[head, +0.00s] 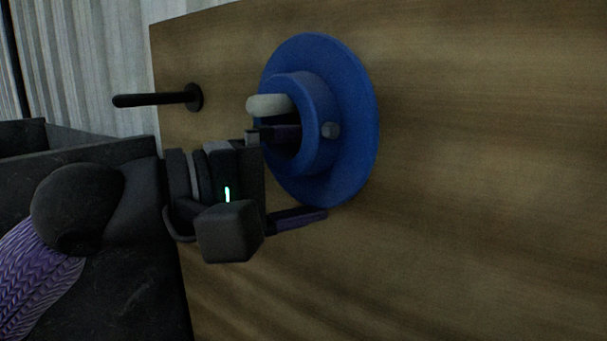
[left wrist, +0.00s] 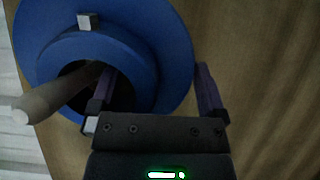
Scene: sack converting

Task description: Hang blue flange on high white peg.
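The blue flange (head: 357,120) is on the wooden board, its wide disc toward the board and its hub facing out. The white peg (head: 268,104) sticks out through the upper part of the hub's hole. The left wrist view also shows the flange (left wrist: 165,35) around the peg (left wrist: 42,101). My left gripper (head: 310,175) is at the flange, one finger inside the hole and the other outside, below the disc in the head view. In the left wrist view, gaps show between the fingers (left wrist: 156,70) and the hub wall. The peg's base is hidden. My right gripper is out of view.
A black peg (head: 155,99) sticks out of the board (head: 480,170) to the left of the flange. A dark open-topped container (head: 95,147) stands at the left. The board to the right of the flange is bare. A pale corrugated wall (head: 95,60) is behind.

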